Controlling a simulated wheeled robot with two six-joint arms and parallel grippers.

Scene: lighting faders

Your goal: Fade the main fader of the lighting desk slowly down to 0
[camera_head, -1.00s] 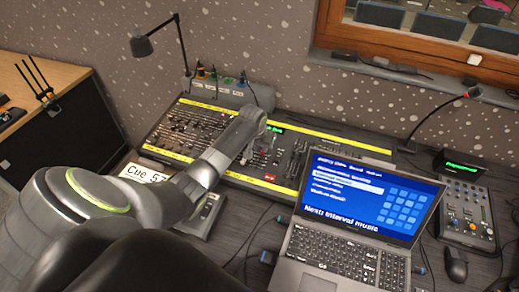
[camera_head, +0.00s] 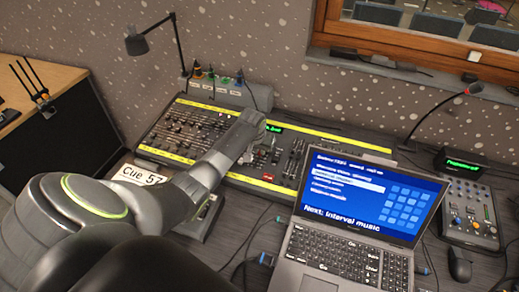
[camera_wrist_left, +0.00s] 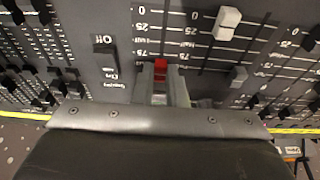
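The lighting desk (camera_head: 262,185) is a wide grey console with several rows of faders and yellow strips along its edges. My left gripper (camera_head: 247,159) reaches down onto its middle; in the head view the arm partly hides the fingers and the fader there. In the left wrist view, the gripper (camera_wrist_left: 160,76) has its two fingers close on either side of a red fader cap (camera_wrist_left: 160,68), seemingly shut on it. My right gripper is not in view.
White (camera_wrist_left: 227,22) and grey (camera_wrist_left: 238,75) caps stand on neighbouring slots; a black switch (camera_wrist_left: 106,57) is left of the red cap. An open laptop (camera_head: 365,195) stands close in front of the desk. A Cue 57 sign (camera_head: 141,174) is beside my arm.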

